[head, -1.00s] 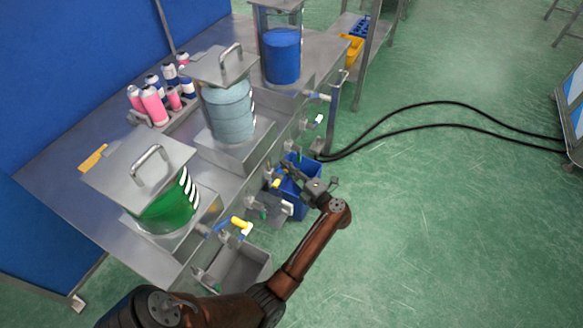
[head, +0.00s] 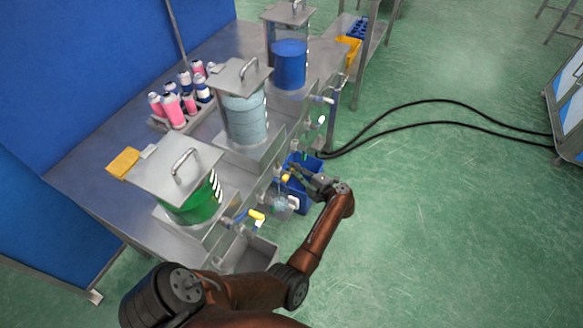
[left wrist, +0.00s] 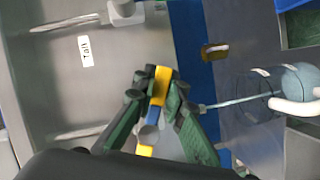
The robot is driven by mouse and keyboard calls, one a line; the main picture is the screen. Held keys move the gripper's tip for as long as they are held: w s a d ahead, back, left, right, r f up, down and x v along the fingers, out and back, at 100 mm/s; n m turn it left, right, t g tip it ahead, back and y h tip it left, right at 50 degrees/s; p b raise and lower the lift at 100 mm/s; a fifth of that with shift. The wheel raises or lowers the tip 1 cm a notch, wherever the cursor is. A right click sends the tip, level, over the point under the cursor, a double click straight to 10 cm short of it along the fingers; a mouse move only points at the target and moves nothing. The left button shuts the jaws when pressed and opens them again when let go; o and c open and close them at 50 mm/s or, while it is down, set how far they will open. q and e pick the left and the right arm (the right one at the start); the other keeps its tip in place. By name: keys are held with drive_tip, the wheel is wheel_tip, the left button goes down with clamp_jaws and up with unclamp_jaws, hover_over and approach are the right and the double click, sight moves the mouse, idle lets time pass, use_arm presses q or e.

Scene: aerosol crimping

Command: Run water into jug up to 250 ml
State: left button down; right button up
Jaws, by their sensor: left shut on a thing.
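My left gripper (head: 288,176) is at the yellow tap handle below the middle tank. In the left wrist view its fingers (left wrist: 157,98) are closed on the yellow handle (left wrist: 162,80). A thin pale stream runs from near the tap into the clear jug (left wrist: 252,98), which has a white handle (left wrist: 295,106). Pale blue water (left wrist: 298,82) lies at the jug's bottom; I cannot read its level. In the head view the jug (head: 281,204) is small, below the gripper. The middle tank (head: 243,118) holds pale blue liquid. My right gripper is not in view.
A green-liquid tank (head: 196,207) with its own yellow tap (head: 257,215) stands nearer, and a dark blue one (head: 289,70) stands farther. A blue bin (head: 304,197) is beside the jug. Pink and blue cans (head: 172,110) stand in a rack.

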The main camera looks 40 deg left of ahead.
use_arm(q)
drive_tip(key=shift+f, duration=0.1)
drive_tip(key=c, duration=1.9)
unclamp_jaws()
drive_tip(key=shift+c, duration=0.2)
drive_tip(key=d+r, duration=0.2)
drive_tip(key=d, duration=1)
drive_tip(key=shift+s, duration=0.25)
